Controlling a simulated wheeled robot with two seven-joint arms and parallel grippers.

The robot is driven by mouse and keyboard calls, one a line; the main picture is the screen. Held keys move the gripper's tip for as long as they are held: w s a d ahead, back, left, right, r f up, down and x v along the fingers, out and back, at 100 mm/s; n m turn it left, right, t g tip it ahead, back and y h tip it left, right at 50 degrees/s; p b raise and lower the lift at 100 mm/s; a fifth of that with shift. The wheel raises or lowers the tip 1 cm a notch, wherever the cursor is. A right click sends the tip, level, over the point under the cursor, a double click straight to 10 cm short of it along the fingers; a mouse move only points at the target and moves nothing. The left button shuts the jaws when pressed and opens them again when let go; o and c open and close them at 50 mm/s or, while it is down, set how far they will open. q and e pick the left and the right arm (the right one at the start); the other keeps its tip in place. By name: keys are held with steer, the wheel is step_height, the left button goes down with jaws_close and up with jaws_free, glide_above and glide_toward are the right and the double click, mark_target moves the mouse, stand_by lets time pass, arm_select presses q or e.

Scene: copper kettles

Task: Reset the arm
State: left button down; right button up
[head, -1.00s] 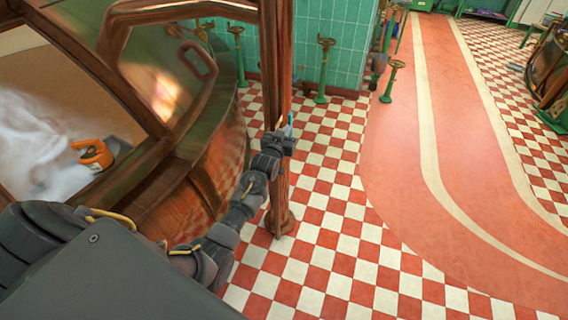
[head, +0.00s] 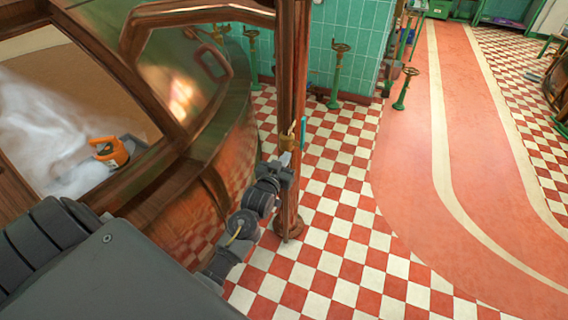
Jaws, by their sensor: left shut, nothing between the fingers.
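My left arm reaches from the lower left up toward a copper-brown post. My left gripper (head: 284,159), dark grey and small in the head view, is at the arm's end, in front of the post. Its fingers are shut with nothing held. A small brass piece (head: 288,141) shows just above the fingertips, and a thin teal strip (head: 303,132) shows beside it; I cannot tell what they belong to. My right gripper is out of view.
The post (head: 293,70) stands close by the gripper. Green valve stands (head: 335,75) line the tiled wall.

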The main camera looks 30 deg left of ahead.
arm_select(q)
steer(key=shift+s+d+r, duration=0.1)
steer(key=shift+s+d, duration=0.15)
steer(key=shift+s, duration=0.4)
steer(key=s+d+f+m+g+h, duration=0.1)
steer(key=s+d+f+g, duration=0.2)
steer(key=f, duration=0.8)
steer(key=s+d+f+m+g+h, duration=0.15)
steer(key=s+f, duration=0.35)
steer(key=f, duration=0.6)
steer(key=s+d+f+g, duration=0.1)
steer(key=s+f+g, duration=0.3)
steer(key=f, duration=0.7)
steer(key=s+d+f+g, duration=0.1)
steer(key=s+f+g, duration=0.1)
steer(key=s+f, duration=0.55)
steer(key=s+f+g, duration=0.1)
steer(key=s+f, duration=0.4)
steer(key=s, duration=0.5)
steer(key=s+f+m+g, duration=0.1)
steer(key=s+f+g, duration=0.1)
steer(key=s, duration=0.9)
steer(key=s+f+m+g, duration=0.1)
steer(key=s+f+g, duration=0.1)
steer(key=s, duration=0.9)
steer(key=shift+s+f+g, duration=0.3)
steer(key=shift+f+g, duration=0.05)
steer(key=shift+f, duration=0.55)
